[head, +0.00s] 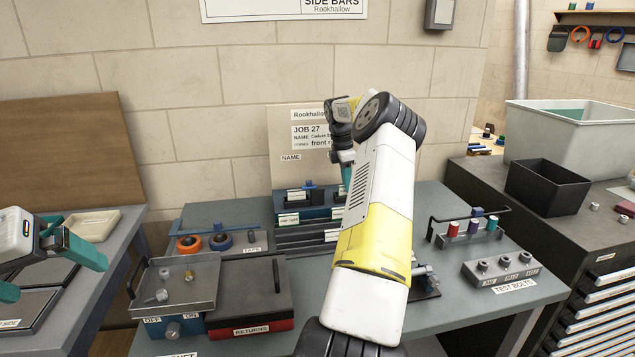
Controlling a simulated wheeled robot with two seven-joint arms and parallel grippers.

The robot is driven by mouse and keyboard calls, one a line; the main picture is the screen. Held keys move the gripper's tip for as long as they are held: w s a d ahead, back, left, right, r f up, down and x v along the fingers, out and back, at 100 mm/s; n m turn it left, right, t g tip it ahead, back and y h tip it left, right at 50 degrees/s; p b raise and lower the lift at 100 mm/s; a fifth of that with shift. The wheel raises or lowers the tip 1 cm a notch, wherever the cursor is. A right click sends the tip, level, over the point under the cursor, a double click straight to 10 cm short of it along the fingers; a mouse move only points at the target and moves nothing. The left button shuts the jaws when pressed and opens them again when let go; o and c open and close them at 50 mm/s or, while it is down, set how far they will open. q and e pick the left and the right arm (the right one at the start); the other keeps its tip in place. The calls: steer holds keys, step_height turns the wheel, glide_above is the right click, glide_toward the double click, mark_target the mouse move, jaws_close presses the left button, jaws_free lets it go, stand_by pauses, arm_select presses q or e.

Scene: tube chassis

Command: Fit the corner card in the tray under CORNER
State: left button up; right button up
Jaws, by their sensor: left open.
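My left gripper (54,276) is at the left edge, over the left bench, with its teal fingers spread apart and nothing visible between them. Dark flat trays (62,297) lie under it, partly covered by it. A label on the front there is too small to read. My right gripper (346,174) is at the middle bench, in front of the job board, mostly hidden by my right arm; one teal finger shows. Below it a blue rack (322,213) holds small white-labelled pieces. I cannot make out the corner card or a CORNER label.
The middle bench holds a grey tray with small parts (205,287), a red RETURNS box (280,322), tape rolls (220,242), a spool rack (452,230) and a TEST BOLTS block (500,268). A cream tray (92,223) sits on the left bench. Bins (546,187) stand at right.

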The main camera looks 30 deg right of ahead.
steer(key=shift+o, duration=1.1)
steer(key=shift+w+a+r, duration=0.1)
steer(key=shift+a+r, duration=0.1)
steer(key=shift+r, duration=1.1)
steer(key=shift+w+a+r, duration=0.1)
steer(key=shift+a+r, duration=0.05)
steer(key=shift+r, duration=1.15)
steer(key=shift+a+r, duration=0.2)
steer(key=shift+r, duration=1.1)
